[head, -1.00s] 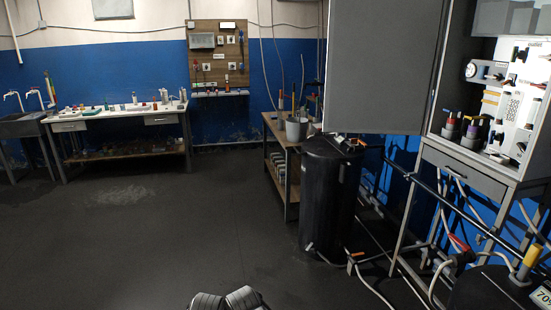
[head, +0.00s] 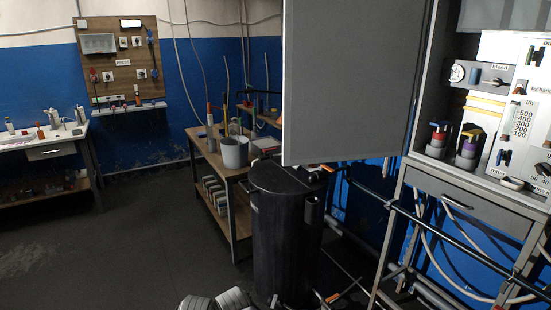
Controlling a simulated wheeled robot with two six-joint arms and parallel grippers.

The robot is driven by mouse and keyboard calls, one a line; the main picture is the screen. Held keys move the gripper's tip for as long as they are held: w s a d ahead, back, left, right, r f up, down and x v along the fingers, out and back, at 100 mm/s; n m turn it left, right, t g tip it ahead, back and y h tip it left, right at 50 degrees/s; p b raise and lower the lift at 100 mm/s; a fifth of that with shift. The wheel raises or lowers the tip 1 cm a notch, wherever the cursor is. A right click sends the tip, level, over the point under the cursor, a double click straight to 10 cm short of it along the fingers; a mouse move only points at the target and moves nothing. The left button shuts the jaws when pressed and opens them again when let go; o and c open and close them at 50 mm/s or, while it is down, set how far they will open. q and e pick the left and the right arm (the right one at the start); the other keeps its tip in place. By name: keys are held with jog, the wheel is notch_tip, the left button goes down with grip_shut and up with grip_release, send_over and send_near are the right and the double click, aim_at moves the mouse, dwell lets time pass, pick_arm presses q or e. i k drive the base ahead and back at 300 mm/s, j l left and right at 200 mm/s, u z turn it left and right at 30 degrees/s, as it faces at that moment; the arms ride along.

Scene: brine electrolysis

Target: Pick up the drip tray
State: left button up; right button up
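I cannot make out a drip tray anywhere in the head view. The wooden side table (head: 238,175) at the middle back carries a grey bucket (head: 234,152) and several upright tools, and its lower shelf holds a row of pale items. Neither of my grippers shows. Only grey rounded parts, likely of my own arm, show at the bottom edge.
A black barrel (head: 285,235) stands ahead, right of centre. The cabinet with a drawer (head: 470,205) and pipes fill the right. A white workbench (head: 45,145) stands at left. The left floor is clear.

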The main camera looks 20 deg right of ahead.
aim_at(511, 185)
jog(key=i+z, duration=0.75)
jog(key=i+j+z, duration=0.2)
jog(key=z, duration=0.2)
jog(key=i+j+z, duration=0.4)
jog(key=i+l, duration=0.05)
jog(key=l, duration=0.05)
